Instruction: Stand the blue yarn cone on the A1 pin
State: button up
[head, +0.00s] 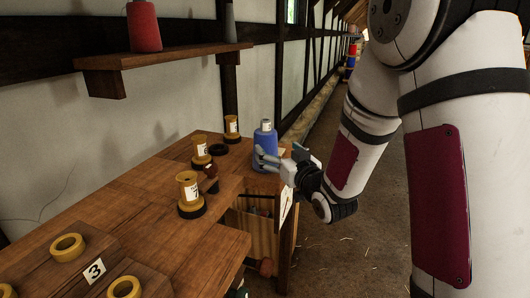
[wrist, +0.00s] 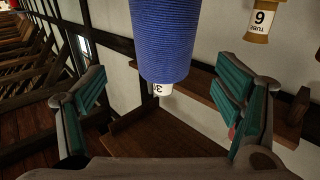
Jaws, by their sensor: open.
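The blue yarn cone (head: 265,147) stands upright at the far right end of the wooden table, its pale tube tip showing at the top. In the wrist view, which is upside down, the blue cone (wrist: 160,40) hangs from the top edge, with part of a mark on its tip. My gripper (head: 266,157) is beside the cone in the head view and hides part of it. Its two fingers (wrist: 165,100) are spread wide in the wrist view, with the cone seen between them but farther off; I cannot tell any contact. No A1 label is readable.
Several yellow tubes with white labels, including a front one (head: 188,190), stand left of the cone. A dark ring (head: 217,150) lies near them. A wall shelf (head: 160,62) holds a red cone (head: 144,27).

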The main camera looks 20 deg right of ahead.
aim_at(265, 139)
jog(key=shift+w+a+b, duration=0.1)
jog(key=shift+w+a, duration=0.2)
jog(key=shift+w, duration=0.95)
jog(key=shift+w+a+b, duration=0.1)
jog(key=shift+w+a, duration=0.15)
jog(key=shift+w, duration=1.05)
jog(key=shift+w+a+b, duration=0.1)
jog(key=shift+w+a, duration=0.2)
jog(key=shift+w, duration=0.95)
jog(key=c, duration=1.4)
jog(key=shift+r, duration=0.1)
jog(key=shift+c, duration=0.7)
jog(key=shift+r, duration=0.1)
